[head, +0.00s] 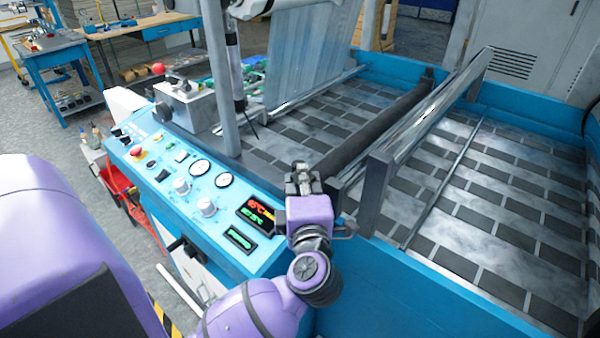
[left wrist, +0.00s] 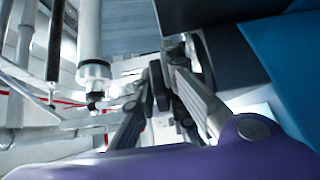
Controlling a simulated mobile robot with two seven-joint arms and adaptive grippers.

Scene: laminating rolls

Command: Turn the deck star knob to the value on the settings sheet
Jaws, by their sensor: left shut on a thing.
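My left gripper (head: 303,178) reaches over the right end of the blue control panel, beside the dark roller. In the left wrist view its fingers (left wrist: 165,75) come together on a small dark part, which looks like the deck star knob. The fingers hide most of that part, so its shape and any scale on it cannot be read. I cannot make out the settings sheet in either view. My right gripper is not in view.
The dark roller (head: 375,130) and a metal frame (head: 425,115) stand close to the gripper on the right.

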